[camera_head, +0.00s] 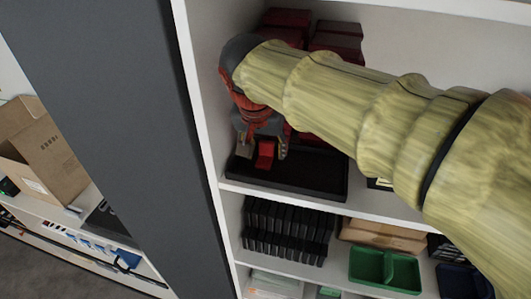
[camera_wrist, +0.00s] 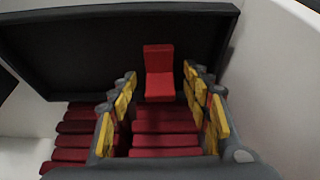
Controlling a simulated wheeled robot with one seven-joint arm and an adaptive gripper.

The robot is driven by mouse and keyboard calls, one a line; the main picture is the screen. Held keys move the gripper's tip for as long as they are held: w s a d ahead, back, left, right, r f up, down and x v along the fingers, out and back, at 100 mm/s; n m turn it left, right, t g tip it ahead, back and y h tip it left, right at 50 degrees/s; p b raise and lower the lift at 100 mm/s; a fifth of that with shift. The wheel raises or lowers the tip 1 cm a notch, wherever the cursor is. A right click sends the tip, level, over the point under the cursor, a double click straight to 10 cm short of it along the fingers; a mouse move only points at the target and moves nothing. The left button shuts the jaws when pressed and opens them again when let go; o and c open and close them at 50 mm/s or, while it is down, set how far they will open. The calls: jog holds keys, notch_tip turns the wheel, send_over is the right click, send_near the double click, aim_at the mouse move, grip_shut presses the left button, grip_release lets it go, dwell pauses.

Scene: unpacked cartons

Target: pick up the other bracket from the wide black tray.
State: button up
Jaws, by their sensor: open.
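A red bracket (camera_head: 265,155) with an L-like bend is at the wide black tray (camera_head: 320,192) on the upper shelf. In the wrist view the bracket (camera_wrist: 159,73) stands out against the dark tray (camera_wrist: 75,55), near the tray's edge. It is the only bracket I see in the tray. My gripper (camera_head: 263,149) reaches down over the tray with its fingers spread. In the wrist view the yellow-padded fingers of my gripper (camera_wrist: 159,85) are open, one on each side of the bracket, with gaps between. The arm hides part of the tray's right side.
Dark red stacked pieces (camera_wrist: 165,128) lie beside the tray, and red stacks (camera_head: 337,42) stand at the shelf's back. A white side wall (camera_head: 200,90) is close on the left. Below are black upright pieces (camera_head: 285,230) and a green bin (camera_head: 385,270).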

jog(key=c, duration=1)
